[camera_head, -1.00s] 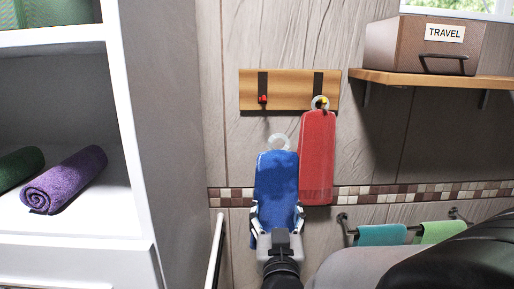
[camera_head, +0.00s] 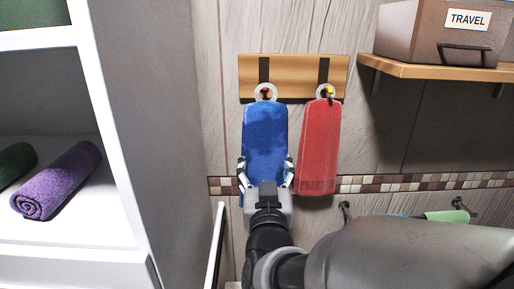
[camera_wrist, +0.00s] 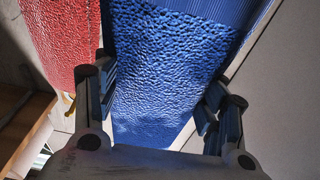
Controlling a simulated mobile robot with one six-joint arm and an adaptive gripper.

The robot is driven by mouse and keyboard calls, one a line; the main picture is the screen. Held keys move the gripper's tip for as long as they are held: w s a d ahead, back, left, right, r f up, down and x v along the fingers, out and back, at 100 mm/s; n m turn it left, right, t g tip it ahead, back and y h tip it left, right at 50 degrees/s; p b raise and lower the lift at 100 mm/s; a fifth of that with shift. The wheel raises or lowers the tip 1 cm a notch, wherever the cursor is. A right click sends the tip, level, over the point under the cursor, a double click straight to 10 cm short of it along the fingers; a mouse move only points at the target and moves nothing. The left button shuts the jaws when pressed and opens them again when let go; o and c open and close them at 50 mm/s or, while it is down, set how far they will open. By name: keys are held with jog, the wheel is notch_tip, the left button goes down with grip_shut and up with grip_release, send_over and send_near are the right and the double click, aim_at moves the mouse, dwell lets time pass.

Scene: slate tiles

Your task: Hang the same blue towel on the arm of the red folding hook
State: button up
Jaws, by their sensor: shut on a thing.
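The blue towel (camera_head: 265,140) is upright below the left side of the wooden hook board in the head view. The ring (camera_head: 266,91) at its top surrounds the red hook tip (camera_head: 265,91) as seen from here; whether it bears on the hook arm I cannot tell. My gripper (camera_head: 265,180) is shut on the lower part of the blue towel, one finger at each side edge. In the wrist view the blue towel (camera_wrist: 165,70) fills the space between the fingers.
A red towel (camera_head: 319,148) hangs by its ring from the yellow-tipped hook (camera_head: 328,92), close to the right. The wooden board (camera_head: 293,70) is on the wall. A white shelf unit (camera_head: 110,140) stands left, and a wooden shelf with a TRAVEL box (camera_head: 445,30) is right.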

jog(key=w+f, duration=0.1)
jog(key=w, duration=0.7)
jog(key=shift+f, duration=0.2)
dwell(0.5)
jog(key=shift+w, duration=0.1)
dwell(0.3)
dwell(0.3)
jog(key=o, duration=1.2)
